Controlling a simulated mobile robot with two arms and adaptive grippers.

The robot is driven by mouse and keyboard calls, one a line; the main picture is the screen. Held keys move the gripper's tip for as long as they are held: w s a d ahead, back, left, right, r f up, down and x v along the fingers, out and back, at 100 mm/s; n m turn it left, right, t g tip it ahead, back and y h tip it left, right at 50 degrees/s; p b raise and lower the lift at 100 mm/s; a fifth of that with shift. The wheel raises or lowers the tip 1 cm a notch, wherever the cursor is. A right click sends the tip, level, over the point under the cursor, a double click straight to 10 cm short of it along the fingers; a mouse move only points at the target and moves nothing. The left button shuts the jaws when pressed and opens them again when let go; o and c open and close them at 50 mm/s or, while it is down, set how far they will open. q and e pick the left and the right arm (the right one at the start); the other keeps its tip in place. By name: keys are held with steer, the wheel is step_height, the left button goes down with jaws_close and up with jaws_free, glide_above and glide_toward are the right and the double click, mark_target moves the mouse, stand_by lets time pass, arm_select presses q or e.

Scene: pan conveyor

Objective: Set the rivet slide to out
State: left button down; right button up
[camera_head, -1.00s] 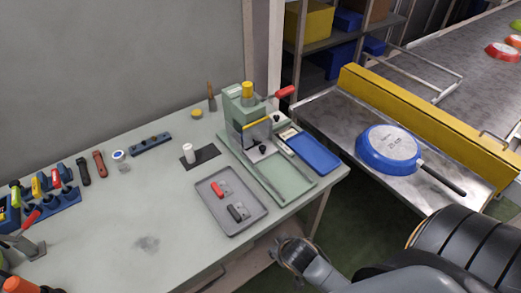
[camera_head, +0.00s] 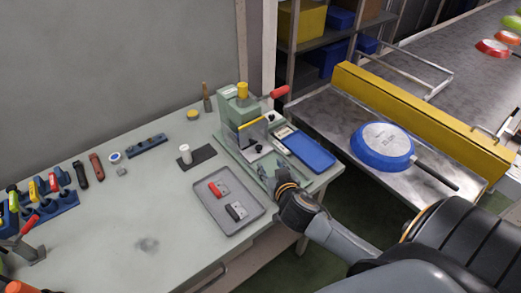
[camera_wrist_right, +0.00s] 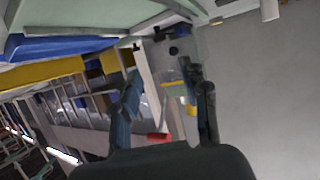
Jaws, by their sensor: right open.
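The green riveting press (camera_head: 240,110) stands at the right end of the workbench, with a yellow-topped post, a red-handled lever (camera_head: 279,92) and a clear guard. A small black knob (camera_head: 259,148) sits low at its front; I cannot tell for sure which part is the rivet slide or how it is set. My right gripper (camera_head: 268,174) is over the front part of the press's green base, just in front of the knob. In the right wrist view its two fingers (camera_wrist_right: 168,95) are spread with nothing between them. My left gripper is out of view.
A grey tray (camera_head: 230,224) with a red and a black handle lies left of my right gripper. A blue tray (camera_head: 307,150) lies right of the press. A blue pan (camera_head: 382,147) rests upside down on the metal table. The bench's left-middle is mostly clear.

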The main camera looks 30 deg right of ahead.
mark_target(259, 149)
steer(key=p+x, duration=0.1)
steer(key=x, duration=1.2)
steer(key=shift+f, duration=0.15)
jaws_close()
